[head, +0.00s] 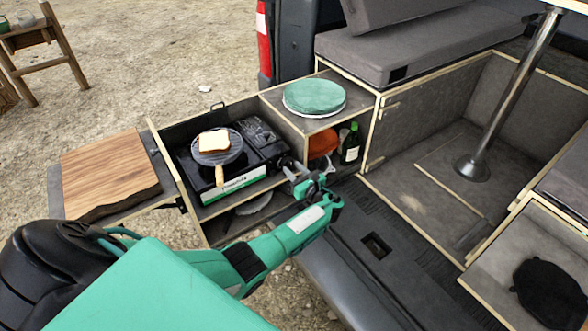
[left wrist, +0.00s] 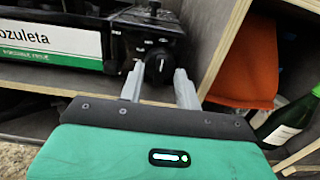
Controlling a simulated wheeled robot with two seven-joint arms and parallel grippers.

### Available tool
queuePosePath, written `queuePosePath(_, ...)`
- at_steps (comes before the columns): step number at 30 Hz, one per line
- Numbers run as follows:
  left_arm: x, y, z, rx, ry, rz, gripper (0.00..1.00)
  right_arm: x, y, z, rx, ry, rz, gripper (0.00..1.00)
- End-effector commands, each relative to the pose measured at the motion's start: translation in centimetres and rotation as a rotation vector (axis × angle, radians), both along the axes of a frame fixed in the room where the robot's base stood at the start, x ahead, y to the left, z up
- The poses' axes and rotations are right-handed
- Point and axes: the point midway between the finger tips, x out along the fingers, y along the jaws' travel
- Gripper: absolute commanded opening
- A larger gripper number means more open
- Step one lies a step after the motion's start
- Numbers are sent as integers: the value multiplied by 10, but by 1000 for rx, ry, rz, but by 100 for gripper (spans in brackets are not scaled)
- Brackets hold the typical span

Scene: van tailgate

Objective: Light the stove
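The black portable stove (head: 237,156) stands on the pulled-out drawer of the van. Its control knob (left wrist: 158,66) is round and black, on the front panel at the stove's right end. My left gripper (head: 300,180) also shows at the stove's right front corner in the head view. No flame is visible at the burner. My right gripper is not in view.
A grey round pan (head: 233,155) with a slice of bread (head: 214,141) sits on the stove, its handle pointing forward. A wooden board (head: 108,172) is at left. A green round box (head: 314,97) tops the cabinet; a green bottle (head: 351,146) and orange item (left wrist: 246,70) stand right of the gripper.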

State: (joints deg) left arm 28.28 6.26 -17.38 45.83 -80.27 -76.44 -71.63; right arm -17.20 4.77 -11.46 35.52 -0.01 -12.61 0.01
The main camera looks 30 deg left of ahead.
Motion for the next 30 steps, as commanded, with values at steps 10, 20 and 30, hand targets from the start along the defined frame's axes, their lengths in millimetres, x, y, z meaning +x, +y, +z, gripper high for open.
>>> queuePosePath(10, 1, 4, 0, 0, 0, 1, 32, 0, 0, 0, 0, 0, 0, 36)
queuePosePath(20, 1, 4, 0, 0, -1, 1, 0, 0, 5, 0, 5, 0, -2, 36)
queuePosePath(30, 1, 4, -3, -36, -88, 0, 0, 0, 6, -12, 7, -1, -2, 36)
